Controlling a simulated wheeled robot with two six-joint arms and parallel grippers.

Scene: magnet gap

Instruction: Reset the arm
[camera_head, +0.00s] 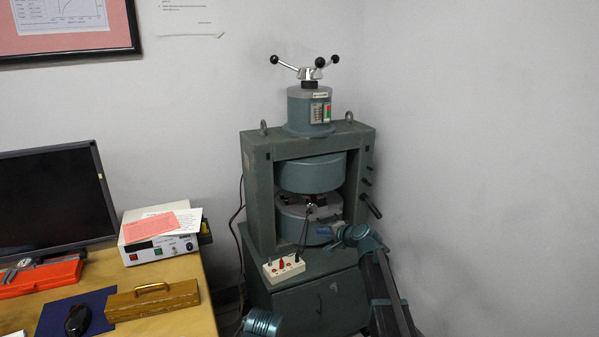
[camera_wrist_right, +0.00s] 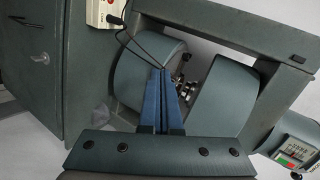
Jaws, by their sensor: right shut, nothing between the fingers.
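My right gripper (camera_head: 325,232) is in front of the lower part of the electromagnet, its arm coming up from the bottom right. In the right wrist view my right gripper (camera_wrist_right: 165,72) shows two blue fingers pressed together with nothing between them. They point toward the gap between the magnet's two round poles. The upper pole (camera_head: 312,173) and lower pole (camera_head: 290,216) sit in the green magnet frame (camera_head: 258,195). Small metal parts (camera_wrist_right: 186,92) show in the gap beside the fingertips; whether they touch cannot be told. My left gripper is not seen.
A pale box (camera_head: 283,268) with a dark cable stands at the magnet's front ledge. The table (camera_head: 180,323) at left holds a monitor (camera_head: 52,198), a white instrument (camera_head: 160,250) and a brass-coloured case (camera_head: 152,300). A wall is close on the right.

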